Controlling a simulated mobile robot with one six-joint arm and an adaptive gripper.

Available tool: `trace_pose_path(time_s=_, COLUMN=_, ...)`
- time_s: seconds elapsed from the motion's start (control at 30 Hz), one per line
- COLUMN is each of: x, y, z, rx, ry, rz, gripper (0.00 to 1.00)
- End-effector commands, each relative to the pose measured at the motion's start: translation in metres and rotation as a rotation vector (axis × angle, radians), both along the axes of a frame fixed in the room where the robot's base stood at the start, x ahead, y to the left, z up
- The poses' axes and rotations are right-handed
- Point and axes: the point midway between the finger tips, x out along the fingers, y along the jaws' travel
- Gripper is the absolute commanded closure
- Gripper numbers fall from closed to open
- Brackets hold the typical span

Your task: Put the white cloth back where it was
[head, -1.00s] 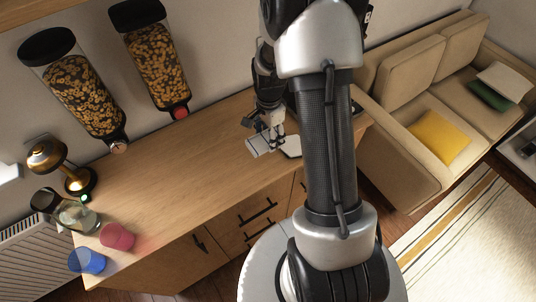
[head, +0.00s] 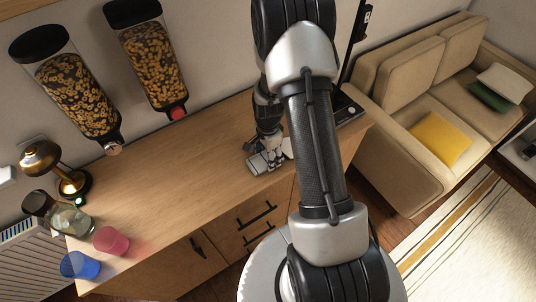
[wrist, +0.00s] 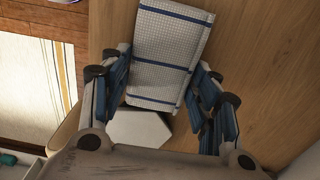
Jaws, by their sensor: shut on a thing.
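The white cloth (wrist: 170,50) has a fine grid and blue stripes, and it looks folded flat. My gripper (wrist: 160,78) is shut on it, with blue-padded fingers at its left and right sides. In the head view the cloth (head: 257,165) shows as a small pale patch under my gripper (head: 268,158), near the front edge of the wooden counter (head: 170,185). I cannot tell whether it touches the counter. A white angular flat piece (wrist: 140,127) lies below the cloth in the wrist view.
Two cereal dispensers (head: 75,90) (head: 148,60) hang on the wall. A brass lamp (head: 58,165), a glass jar (head: 75,217), a pink cup (head: 111,241) and a blue cup (head: 80,265) stand at the left. The counter's middle is clear. A sofa (head: 400,130) is at the right.

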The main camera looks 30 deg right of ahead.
Motion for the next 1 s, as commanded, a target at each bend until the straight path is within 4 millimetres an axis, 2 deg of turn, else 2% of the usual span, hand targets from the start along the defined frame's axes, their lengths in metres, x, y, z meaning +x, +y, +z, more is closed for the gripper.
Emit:
trace_pose_path(time_s=0.1, x=0.000, y=0.000, z=-0.004, rx=0.000, ry=0.000, rz=0.000, gripper=0.66)
trace_pose_path(time_s=0.13, x=0.000, y=0.000, z=-0.004, rx=0.000, ry=0.000, rz=0.000, gripper=0.43)
trace_pose_path(time_s=0.43, x=0.000, y=0.000, z=-0.003, rx=0.000, ry=0.000, rz=0.000, gripper=0.24)
trace_pose_path(time_s=0.8, x=0.000, y=0.000, z=0.000, rx=0.000, ry=0.000, rz=0.000, gripper=0.24)
trace_pose_path(time_s=0.87, x=0.001, y=0.000, z=0.005, rx=-0.001, ry=-0.002, rz=0.000, gripper=0.24)
trace_pose_path(time_s=1.0, x=0.001, y=0.000, z=0.030, rx=-0.002, ry=-0.004, rz=0.000, gripper=0.24)
